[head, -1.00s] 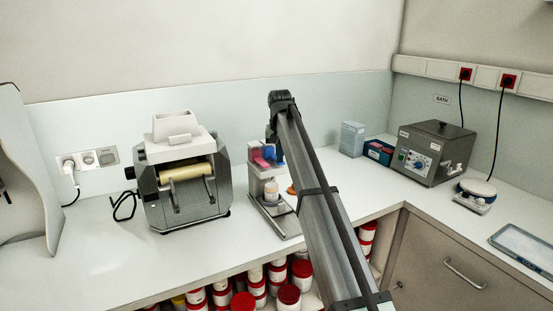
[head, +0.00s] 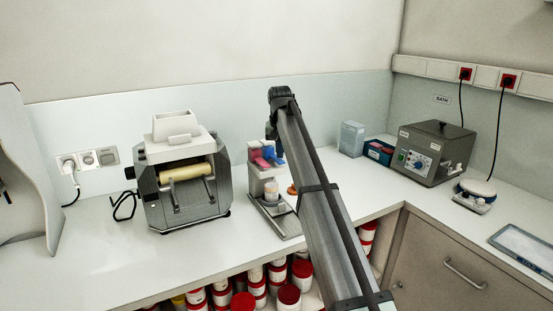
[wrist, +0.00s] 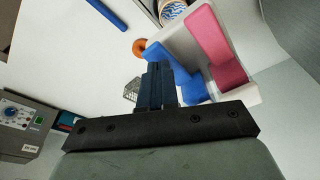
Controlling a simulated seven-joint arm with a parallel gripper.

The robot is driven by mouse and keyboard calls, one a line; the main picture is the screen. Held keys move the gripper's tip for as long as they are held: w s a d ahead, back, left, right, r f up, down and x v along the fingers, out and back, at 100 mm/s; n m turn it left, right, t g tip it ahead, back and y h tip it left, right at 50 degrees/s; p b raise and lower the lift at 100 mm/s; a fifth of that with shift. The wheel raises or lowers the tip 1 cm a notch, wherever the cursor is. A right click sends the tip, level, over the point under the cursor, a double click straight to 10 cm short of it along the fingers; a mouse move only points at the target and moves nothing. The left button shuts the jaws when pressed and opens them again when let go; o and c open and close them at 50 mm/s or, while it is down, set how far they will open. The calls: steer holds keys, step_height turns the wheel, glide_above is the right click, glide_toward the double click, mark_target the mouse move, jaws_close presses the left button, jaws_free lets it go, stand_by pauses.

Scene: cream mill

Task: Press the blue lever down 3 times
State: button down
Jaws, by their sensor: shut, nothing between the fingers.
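The dispenser stand (head: 270,188) is on the bench, left of my arm in the head view, with a pink lever (head: 257,160) and a blue lever (head: 268,153) at its top. In the wrist view the blue lever (wrist: 194,88) lies beside the pink lever (wrist: 218,48) on the pale dispenser head. My gripper (wrist: 158,68) is shut and empty. Its fingertips overlap the blue lever's left part in this view; I cannot tell whether they touch it. In the head view my arm hides the gripper's fingers. A small jar (head: 271,189) stands below the levers.
A roller mill (head: 183,185) stands to the left, with bare bench between. An orange item (head: 292,189) is close to the dispenser's right. A grey box (head: 352,138), a blue-red box (head: 379,152) and a bath unit (head: 434,155) stand farther right.

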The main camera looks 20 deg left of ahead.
mark_target(280, 161)
steer(key=shift+w+v, duration=0.2)
steer(key=shift+v, duration=0.65)
steer(key=shift+w+v, duration=0.15)
steer(key=shift+v, duration=0.7)
steer(key=shift+w+v, duration=0.2)
steer(key=shift+v, duration=0.65)
steer(key=shift+a+r, duration=0.15)
steer(key=shift+s+x, duration=0.25)
steer(key=shift+x, duration=0.9)
steer(key=shift+s+x, duration=0.25)
steer(key=shift+x, duration=0.95)
steer(key=shift+s+x, duration=0.25)
steer(key=shift+x, duration=0.95)
steer(key=shift+d+r, duration=0.1)
steer(key=shift+d, duration=0.1)
steer(key=shift+w+v, duration=0.25)
steer(key=shift+v, duration=0.85)
steer(key=shift+w+v, duration=0.2)
steer(key=shift+v, duration=0.85)
steer(key=shift+w+v, duration=0.25)
steer(key=shift+v, duration=0.85)
steer(key=shift+a+r, duration=0.1)
steer(key=shift+r, duration=0.05)
